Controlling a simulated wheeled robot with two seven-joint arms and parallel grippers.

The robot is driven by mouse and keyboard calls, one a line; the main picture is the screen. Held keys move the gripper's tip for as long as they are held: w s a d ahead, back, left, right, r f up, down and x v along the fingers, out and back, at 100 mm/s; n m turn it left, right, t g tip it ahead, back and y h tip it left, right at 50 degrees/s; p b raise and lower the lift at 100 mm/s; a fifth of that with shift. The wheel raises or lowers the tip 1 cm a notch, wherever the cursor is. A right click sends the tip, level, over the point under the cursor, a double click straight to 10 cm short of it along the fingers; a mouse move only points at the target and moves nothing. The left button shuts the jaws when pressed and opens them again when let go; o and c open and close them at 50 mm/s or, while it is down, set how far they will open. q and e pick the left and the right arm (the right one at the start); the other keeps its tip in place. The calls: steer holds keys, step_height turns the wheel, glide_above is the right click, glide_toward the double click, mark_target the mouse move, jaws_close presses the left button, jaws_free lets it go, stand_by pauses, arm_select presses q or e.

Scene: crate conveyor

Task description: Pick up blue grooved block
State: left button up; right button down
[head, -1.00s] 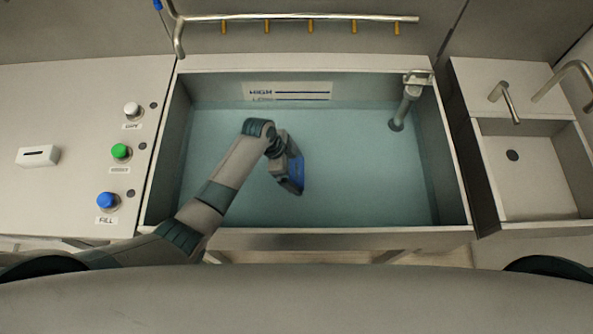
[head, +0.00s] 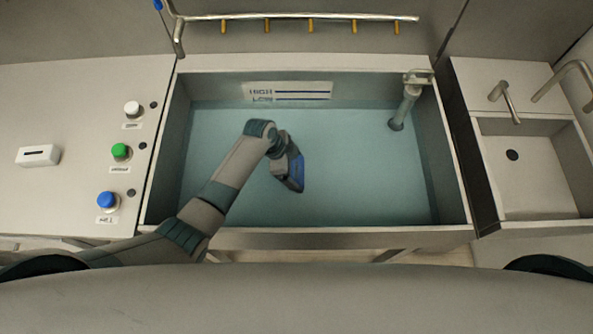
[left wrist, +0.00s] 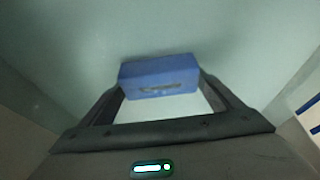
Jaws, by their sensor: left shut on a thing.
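The blue grooved block (head: 296,174) is at the end of my left arm, over the basin in the head view. In the left wrist view the blue block (left wrist: 158,72) sits between the two fingertips, with a dark groove on its near face. My left gripper (head: 291,172) is shut on it. The gripper body hides part of the block in the head view. How far the block is above the basin's bottom or the water is hard to tell. My right gripper is in neither view.
The basin (head: 330,238) has a HIGH/LOW level plate (head: 288,91) on its back wall and a pipe (head: 405,105) at back right. White, green (head: 121,151) and blue (head: 107,200) buttons stand on the left counter. A small sink (head: 540,205) is at right. The basin's right half is clear.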

mark_target(301, 169)
arm_select(q)
steer(key=shift+r, duration=0.1)
steer(key=shift+r+b, duration=0.35)
steer(key=shift+r, duration=0.4)
step_height(301, 169, up, 2)
steer(key=shift+r+b, duration=0.1)
steer(key=shift+b, duration=0.3)
steer(key=s+d+r+b, duration=0.3)
steer(key=s+d+r, duration=0.4)
steer(key=s+d, duration=0.1)
steer(key=shift+s, duration=0.3)
steer(key=shift+w, duration=0.1)
